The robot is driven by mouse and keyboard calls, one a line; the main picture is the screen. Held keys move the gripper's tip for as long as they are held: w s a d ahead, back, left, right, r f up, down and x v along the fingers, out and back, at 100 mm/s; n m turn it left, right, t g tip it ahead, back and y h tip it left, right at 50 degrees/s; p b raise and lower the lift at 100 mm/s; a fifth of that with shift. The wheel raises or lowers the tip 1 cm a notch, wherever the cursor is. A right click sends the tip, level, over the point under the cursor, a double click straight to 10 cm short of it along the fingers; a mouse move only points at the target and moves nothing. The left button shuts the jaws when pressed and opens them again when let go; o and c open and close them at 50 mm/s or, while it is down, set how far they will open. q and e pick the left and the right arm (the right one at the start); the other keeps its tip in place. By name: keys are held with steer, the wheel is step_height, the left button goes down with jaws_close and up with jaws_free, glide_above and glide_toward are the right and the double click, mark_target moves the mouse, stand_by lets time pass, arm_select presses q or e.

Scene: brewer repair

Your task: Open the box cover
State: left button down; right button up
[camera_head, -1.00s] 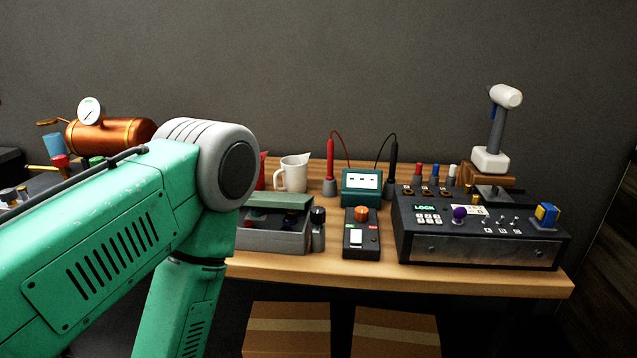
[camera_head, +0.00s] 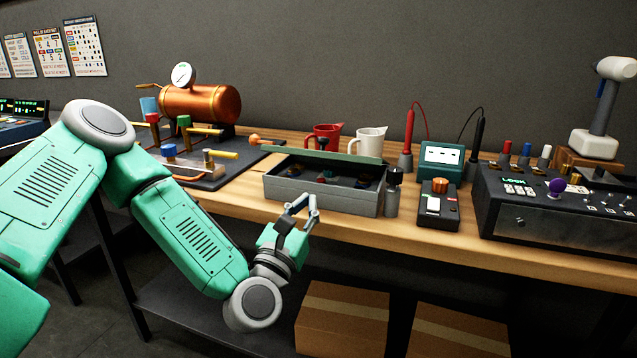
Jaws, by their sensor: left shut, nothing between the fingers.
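The grey box (camera_head: 318,197) stands near the front edge of the workbench, with its inside showing. Several small dark parts with coloured bits lie in it. Its green cover (camera_head: 325,154) shows as a narrow strip along the back of the box, clear of most of the opening; its exact tilt is hard to tell. My left gripper (camera_head: 303,206) is just in front of the box's front wall, shut and empty. It overlaps the wall in the picture, and I cannot tell whether it touches. My right gripper is not in view.
A dark bottle (camera_head: 393,192) stands close at the box's right. Red (camera_head: 324,135) and white (camera_head: 368,142) jugs stand behind it. A copper tank rig (camera_head: 200,103) is at left; a meter (camera_head: 441,160) and a control panel (camera_head: 560,215) are at right. Cardboard boxes (camera_head: 342,318) lie below.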

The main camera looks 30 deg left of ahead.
arm_select(q)
steer(key=shift+n+y, duration=0.6)
steer(key=shift+n, duration=0.1)
steer(key=x, duration=0.7)
steer(key=a+x, duration=0.1)
steer(key=x, duration=0.2)
steer(key=shift+a+r, duration=0.1)
steer(key=shift+r, duration=0.3)
